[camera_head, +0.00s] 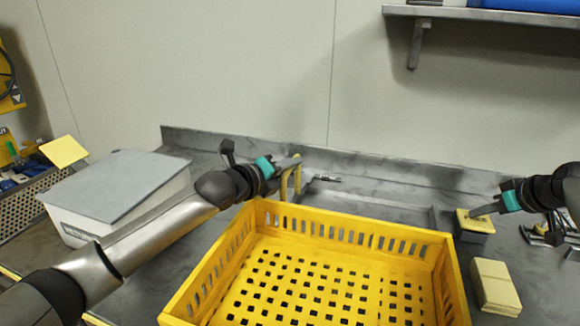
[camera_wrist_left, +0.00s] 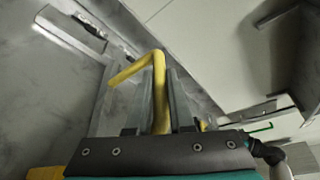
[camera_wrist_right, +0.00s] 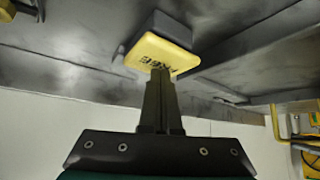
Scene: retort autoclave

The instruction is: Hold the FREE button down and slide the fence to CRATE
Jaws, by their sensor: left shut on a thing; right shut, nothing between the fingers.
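The FREE button is a yellow pad (camera_head: 477,224) on a dark block at the right of the bench. Its lettering shows in the right wrist view (camera_wrist_right: 160,54). My right gripper (camera_head: 474,212) is shut and empty, its tips at the button's top; I cannot tell how far the button is pressed. My left gripper (camera_head: 294,160) is shut on a yellow bent handle (camera_head: 284,183), behind the crate's back left corner. The handle stands between the fingers in the left wrist view (camera_wrist_left: 159,85). The fence body and any CRATE mark are not clearly visible.
A large yellow slotted crate (camera_head: 345,232) fills the front middle of the bench. A grey-lidded white bin (camera_head: 120,185) stands left. Cream blocks (camera_head: 495,286) lie at the right front. A wall shelf (camera_head: 480,14) hangs above right. The bench's back edge has a raised lip.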

